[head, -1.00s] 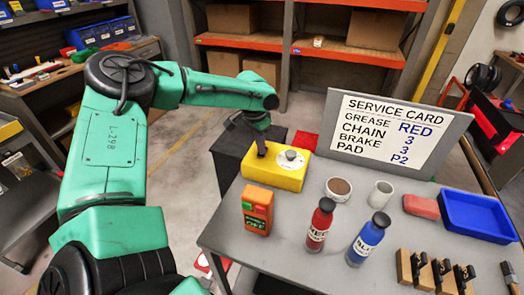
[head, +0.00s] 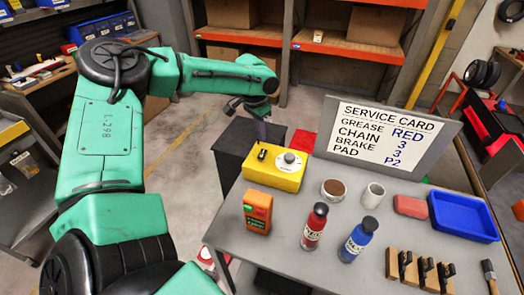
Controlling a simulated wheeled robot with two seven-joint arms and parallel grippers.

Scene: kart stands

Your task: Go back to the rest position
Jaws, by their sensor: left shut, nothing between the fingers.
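The gripper is shut and empty, apart from the box. The yellow box sits at the back left of the grey table (head: 330,192), with a white dial and a small black switch on top. My right gripper is not in view.
On the table are an orange device (head: 257,212), a red bottle (head: 314,228), a blue bottle (head: 358,240), a blue tray (head: 464,217) and a wooden block (head: 403,272). The service card (head: 386,135) stands at the back. Open floor lies left of the table.

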